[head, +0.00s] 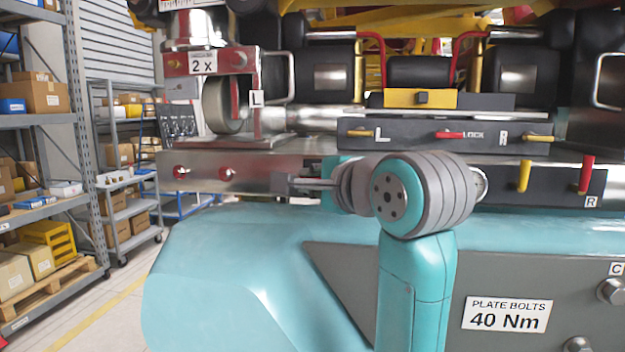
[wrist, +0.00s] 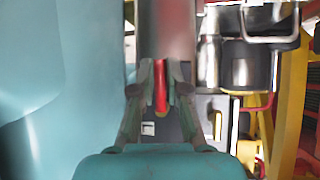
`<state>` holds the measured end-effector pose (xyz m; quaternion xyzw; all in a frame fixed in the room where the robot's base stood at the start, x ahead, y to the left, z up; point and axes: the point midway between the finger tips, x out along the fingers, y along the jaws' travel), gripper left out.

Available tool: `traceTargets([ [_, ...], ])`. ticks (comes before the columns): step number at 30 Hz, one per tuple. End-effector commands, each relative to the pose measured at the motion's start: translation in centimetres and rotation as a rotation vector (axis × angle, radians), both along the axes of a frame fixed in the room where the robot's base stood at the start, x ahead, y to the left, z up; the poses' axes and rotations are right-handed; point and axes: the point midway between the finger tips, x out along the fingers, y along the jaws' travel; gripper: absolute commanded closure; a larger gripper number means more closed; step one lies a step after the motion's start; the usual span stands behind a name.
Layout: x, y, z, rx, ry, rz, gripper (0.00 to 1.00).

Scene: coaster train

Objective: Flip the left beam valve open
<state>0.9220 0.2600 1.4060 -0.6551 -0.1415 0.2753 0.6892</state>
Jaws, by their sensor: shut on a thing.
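In the wrist view, a red lever handle (wrist: 161,98) stands between the two fingers of my gripper (wrist: 161,76), and the fingers are shut on it. It appears to be the left beam valve. At the right end of the beam, a second red lever (head: 586,174) stands beside a yellow lever (head: 524,176), above an R label (head: 591,202).
A dark panel (head: 360,138) marked L, LOCK and R, with yellow and red handles, sits above the steel beam (head: 200,172). The teal body (head: 230,260) lies below, close to my arm. Shelves (head: 45,120) and open floor are at the left.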

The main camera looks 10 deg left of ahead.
Motion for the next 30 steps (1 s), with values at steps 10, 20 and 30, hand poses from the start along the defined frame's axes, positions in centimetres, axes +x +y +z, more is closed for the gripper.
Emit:
traceTargets([
  [10,0.0,0.0,-0.1,0.001,0.003,0.0,0.61],
  [20,-0.5,-0.4,0.1,0.003,-0.001,-0.001,0.61],
  [30,-5.3,-3.8,1.1,0.003,-0.003,-0.003,0.61],
])
